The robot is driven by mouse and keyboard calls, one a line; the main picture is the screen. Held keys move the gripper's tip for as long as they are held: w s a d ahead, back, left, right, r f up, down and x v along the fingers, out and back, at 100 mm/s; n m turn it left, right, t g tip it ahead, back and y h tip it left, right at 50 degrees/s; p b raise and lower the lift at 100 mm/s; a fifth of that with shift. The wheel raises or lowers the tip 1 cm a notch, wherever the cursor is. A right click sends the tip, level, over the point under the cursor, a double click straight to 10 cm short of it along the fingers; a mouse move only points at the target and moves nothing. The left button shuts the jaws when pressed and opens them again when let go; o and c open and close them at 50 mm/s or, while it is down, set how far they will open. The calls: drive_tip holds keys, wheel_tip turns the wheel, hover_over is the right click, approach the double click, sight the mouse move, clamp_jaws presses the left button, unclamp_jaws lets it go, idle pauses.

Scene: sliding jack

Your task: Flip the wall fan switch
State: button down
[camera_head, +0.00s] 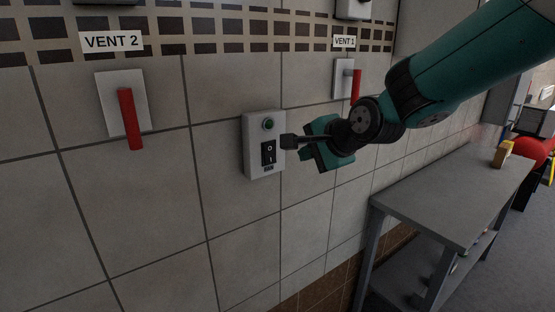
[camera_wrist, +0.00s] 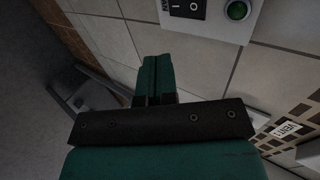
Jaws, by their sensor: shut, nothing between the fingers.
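The fan switch is a black rocker switch (camera_head: 268,152) on a pale wall box (camera_head: 249,150), below a round green button (camera_head: 267,125). In the wrist view, the rocker (camera_wrist: 188,8) is partly cut off at the top edge, with the green button (camera_wrist: 237,10) to its right. My gripper (camera_head: 317,150) is just right of the box in the head view, close to it. In the wrist view my gripper's teal fingers (camera_wrist: 156,62) are together and empty, below the box in the picture. I cannot tell whether anything touches the box.
Red levers hang on wall plates, under VENT 2 (camera_head: 128,118) at the left and under VENT 1 (camera_head: 355,84) behind my arm. A grey metal table (camera_head: 450,190) stands along the wall at the right. The tiled wall left of and below the box is clear.

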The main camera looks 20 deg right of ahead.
drive_tip(key=p, duration=0.3)
approach(271, 161)
wheel_tip(271, 161, down, 4)
drive_tip(key=w, duration=0.2)
drive_tip(key=w+p, duration=0.1)
drive_tip(key=w+a, duration=0.1)
drive_tip(key=w+p, duration=0.1)
drive_tip(key=shift+w+a+f+p, duration=0.2)
drive_tip(key=shift+a+p, duration=0.1)
drive_tip(key=shift+a, duration=0.05)
drive_tip(key=shift+f, duration=0.1)
drive_tip(key=shift+w+f+b, duration=0.15)
drive_tip(key=shift+f+b, duration=0.2)
drive_tip(key=shift+b, duration=0.75)
drive_tip(key=shift+r+p, duration=0.35)
drive_tip(key=shift+r, duration=0.1)
